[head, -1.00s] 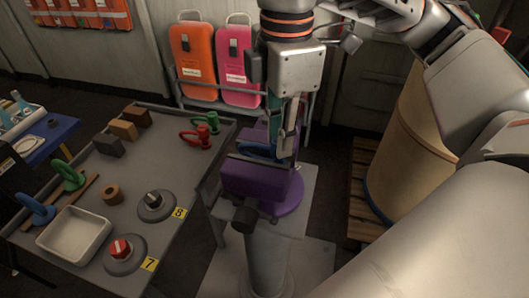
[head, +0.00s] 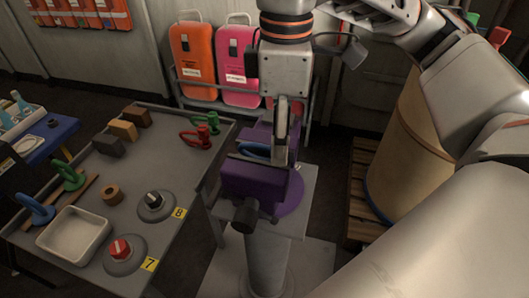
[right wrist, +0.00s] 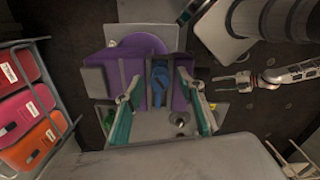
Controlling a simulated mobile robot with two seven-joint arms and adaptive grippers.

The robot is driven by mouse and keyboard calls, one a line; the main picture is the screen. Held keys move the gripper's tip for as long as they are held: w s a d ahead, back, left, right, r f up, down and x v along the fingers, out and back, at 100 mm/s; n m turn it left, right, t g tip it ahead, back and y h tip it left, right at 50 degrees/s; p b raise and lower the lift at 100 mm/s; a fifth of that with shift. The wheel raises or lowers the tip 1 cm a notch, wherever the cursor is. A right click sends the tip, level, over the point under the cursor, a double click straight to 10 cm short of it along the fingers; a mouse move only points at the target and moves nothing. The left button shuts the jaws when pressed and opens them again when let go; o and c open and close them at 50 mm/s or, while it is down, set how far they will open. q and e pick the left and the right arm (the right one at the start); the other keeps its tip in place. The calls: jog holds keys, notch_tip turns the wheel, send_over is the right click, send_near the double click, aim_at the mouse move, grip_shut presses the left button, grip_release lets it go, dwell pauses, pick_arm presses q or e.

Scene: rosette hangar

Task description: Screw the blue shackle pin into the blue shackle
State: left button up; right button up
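The blue shackle (head: 254,150) sits between the jaws of a purple vise (head: 250,182) on a grey pedestal. It also shows in the right wrist view (right wrist: 159,78). I cannot make out a separate blue pin there. My right gripper (head: 280,160) points down over the vise. In the right wrist view its two green-sided fingers (right wrist: 160,103) stand wide apart, one on each side of the blue piece, with nothing between them. My left gripper (right wrist: 228,84) shows small at the right of that view, its fingers apart and empty. Another blue looped piece (head: 38,210) stands on the grey table.
The grey table (head: 185,240) at left holds a white tray (head: 75,235), green (head: 68,176) and red (head: 207,124) looped pieces, blocks and round knobs marked 7 and 8. Orange and pink cases (head: 238,65) stand behind. A large barrel (head: 410,150) on a pallet is at right.

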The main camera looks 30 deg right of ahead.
notch_tip(320, 180, up, 12)
dwell(0.6)
